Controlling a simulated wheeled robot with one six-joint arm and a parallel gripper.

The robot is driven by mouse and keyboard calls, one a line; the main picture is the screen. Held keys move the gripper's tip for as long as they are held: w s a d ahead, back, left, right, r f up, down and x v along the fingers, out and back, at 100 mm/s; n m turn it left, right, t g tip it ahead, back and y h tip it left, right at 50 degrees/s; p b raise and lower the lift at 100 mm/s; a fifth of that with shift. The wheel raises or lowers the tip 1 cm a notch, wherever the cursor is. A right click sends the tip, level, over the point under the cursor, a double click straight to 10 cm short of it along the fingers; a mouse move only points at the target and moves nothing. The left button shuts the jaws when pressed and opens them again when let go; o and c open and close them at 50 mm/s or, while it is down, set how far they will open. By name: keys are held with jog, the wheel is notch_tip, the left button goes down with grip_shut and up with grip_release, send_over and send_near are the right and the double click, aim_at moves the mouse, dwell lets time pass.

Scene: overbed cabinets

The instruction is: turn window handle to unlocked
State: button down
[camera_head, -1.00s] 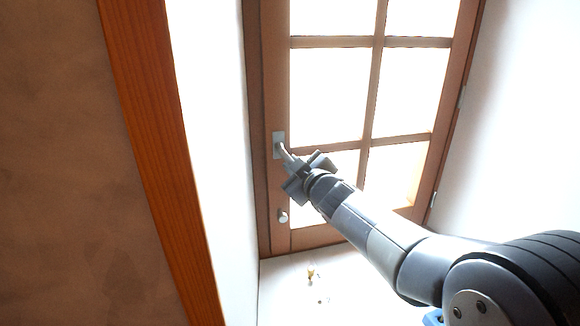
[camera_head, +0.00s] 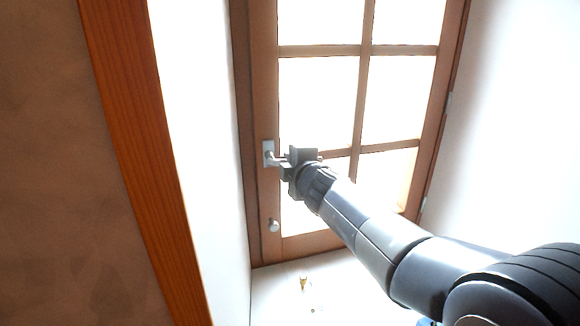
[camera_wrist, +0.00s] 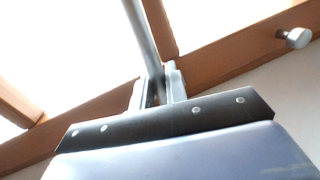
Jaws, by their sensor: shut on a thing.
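The window handle is a silver lever on a pale plate (camera_head: 268,152), mounted on the left stile of a brown wooden window (camera_head: 266,95). In the head view its lever points right, roughly level, into my gripper (camera_head: 284,166). In the wrist view the silver lever (camera_wrist: 142,38) runs down from the top edge to between the two fingers (camera_wrist: 156,88). My gripper is shut on the lever near its free end. The lever's tip is hidden by the fingers. The window sash looks closed in its frame.
A round silver knob (camera_head: 273,226) sits below the handle and also shows in the wrist view (camera_wrist: 295,38). A small gold object (camera_head: 304,283) is on the white surface below. A wooden trim post (camera_head: 142,150) and white walls flank the window.

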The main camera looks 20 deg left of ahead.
jog(key=shift+r+n, duration=0.15)
jog(key=shift+n, duration=0.25)
dwell(0.3)
jog(key=c, duration=1.5)
grip_release()
jog(key=shift+r, duration=0.1)
jog(key=v, duration=1.1)
jog(key=shift+a, duration=0.2)
